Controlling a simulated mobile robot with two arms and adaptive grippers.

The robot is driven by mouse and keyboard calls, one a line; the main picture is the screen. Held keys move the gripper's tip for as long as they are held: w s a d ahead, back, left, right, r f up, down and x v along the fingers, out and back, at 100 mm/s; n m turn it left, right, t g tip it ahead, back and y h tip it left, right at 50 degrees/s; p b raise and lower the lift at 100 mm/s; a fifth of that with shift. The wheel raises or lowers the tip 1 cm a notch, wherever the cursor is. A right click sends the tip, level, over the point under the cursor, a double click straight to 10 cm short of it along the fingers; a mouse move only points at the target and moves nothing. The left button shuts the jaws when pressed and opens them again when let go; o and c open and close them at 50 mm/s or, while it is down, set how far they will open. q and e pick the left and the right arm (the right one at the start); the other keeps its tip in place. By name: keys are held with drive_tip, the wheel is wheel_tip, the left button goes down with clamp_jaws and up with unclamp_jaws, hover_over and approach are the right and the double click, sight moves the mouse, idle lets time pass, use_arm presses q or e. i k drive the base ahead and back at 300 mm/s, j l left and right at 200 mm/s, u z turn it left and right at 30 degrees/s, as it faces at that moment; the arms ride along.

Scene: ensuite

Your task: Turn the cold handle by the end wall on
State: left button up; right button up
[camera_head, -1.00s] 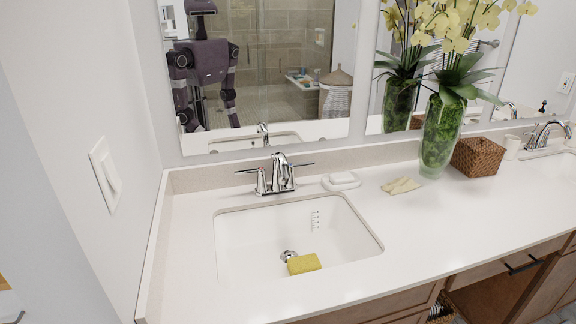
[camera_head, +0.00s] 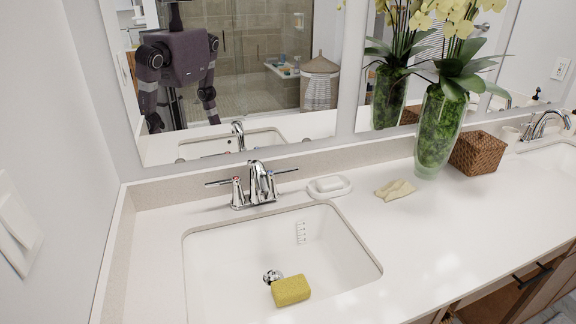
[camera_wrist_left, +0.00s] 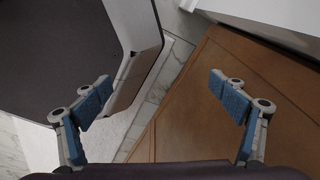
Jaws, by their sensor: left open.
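The chrome faucet (camera_head: 257,184) of the sink by the left end wall stands behind the white basin (camera_head: 215,262) in the head view. Its left handle (camera_head: 237,192) bears a small red mark. Its right handle (camera_head: 274,180) seems to bear a blue mark, so it looks like the cold one. Both levers point outward, and no water shows at the spout. My left gripper (camera_wrist_left: 160,88) is open and empty in the left wrist view, low beside the brown cabinet front (camera_wrist_left: 225,110) and away from the faucet. My right gripper is in neither view.
A yellow sponge (camera_head: 291,291) lies in the basin by the drain. A soap dish (camera_head: 329,187), folded cloth (camera_head: 395,190), glass vase (camera_head: 437,135) and woven box (camera_head: 477,153) stand to the right. The end wall (camera_head: 75,110) and mirror (camera_head: 245,75) bound the counter.

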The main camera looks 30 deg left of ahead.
sight(271, 173)
drive_tip(key=i+u, duration=0.1)
drive_tip(key=u, duration=0.25)
drive_tip(key=l+u, duration=0.1)
drive_tip(key=u, duration=0.3)
drive_tip(key=i+l+u, duration=0.15)
drive_tip(key=u, duration=0.2)
